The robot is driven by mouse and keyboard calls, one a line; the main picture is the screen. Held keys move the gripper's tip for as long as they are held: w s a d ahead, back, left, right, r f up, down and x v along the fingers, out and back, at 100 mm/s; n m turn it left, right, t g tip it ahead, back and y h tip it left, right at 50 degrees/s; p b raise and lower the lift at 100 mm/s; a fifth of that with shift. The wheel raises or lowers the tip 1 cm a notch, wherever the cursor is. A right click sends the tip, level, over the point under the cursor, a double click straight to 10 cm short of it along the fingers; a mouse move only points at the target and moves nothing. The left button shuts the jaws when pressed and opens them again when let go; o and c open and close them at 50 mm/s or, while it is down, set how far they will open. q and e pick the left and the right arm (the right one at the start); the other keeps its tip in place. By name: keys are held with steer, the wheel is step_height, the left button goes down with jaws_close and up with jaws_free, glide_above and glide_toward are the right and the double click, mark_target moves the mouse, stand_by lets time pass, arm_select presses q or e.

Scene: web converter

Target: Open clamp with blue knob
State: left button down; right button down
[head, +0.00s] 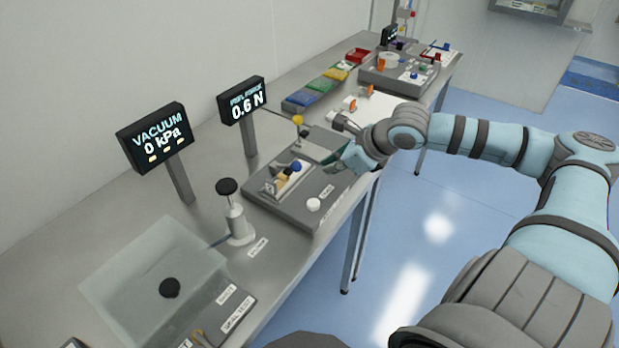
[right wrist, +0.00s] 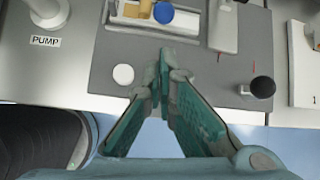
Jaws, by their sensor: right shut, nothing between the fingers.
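The blue knob (head: 296,166) sits on a small clamp (head: 283,178) with pale and tan parts, on a grey fixture plate (head: 275,207). In the right wrist view the blue knob (right wrist: 163,13) is near the top edge, just beyond the fingertips. My right gripper (head: 332,162) is shut and empty, beside the knob on its right and apart from it. In the right wrist view its fingers (right wrist: 161,58) point toward the knob, over the bare plate. Much of the clamp is cut off at the top of that view. My left gripper is not in view.
A white button (head: 313,204) is at the plate's front edge. A black-knobbed pump (head: 236,220) is to the left. Two displays (head: 156,137) stand along the back. In the right wrist view a black knob (right wrist: 262,87) is right of the fingers.

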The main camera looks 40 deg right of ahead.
mark_target(296, 166)
steer(key=x, duration=1)
steer(key=shift+b, duration=0.3)
